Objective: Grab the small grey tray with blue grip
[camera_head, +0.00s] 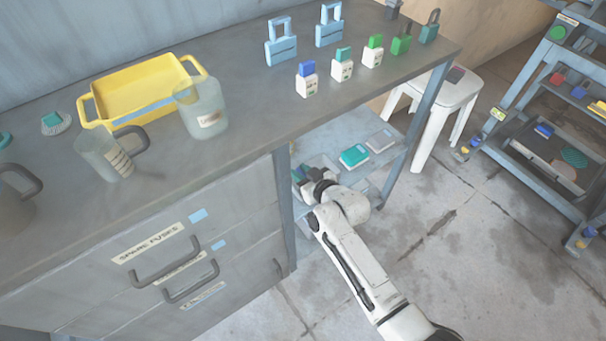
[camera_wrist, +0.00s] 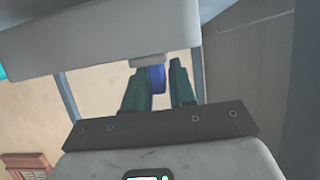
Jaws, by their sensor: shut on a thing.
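In the wrist view a light grey tray (camera_wrist: 100,40) fills the upper part of the picture, with a small blue grip (camera_wrist: 157,80) below its edge. My gripper (camera_wrist: 158,75) has its two dark green fingers on either side of the blue grip and is shut on it. In the head view my gripper (camera_head: 305,178) reaches in at the open shelf under the workbench. There the tray is mostly hidden, and I cannot make out its outline.
The workbench top (camera_head: 240,150) and a bench leg (camera_head: 283,205) bound the opening. A white stool (camera_head: 440,105) stands to the right.

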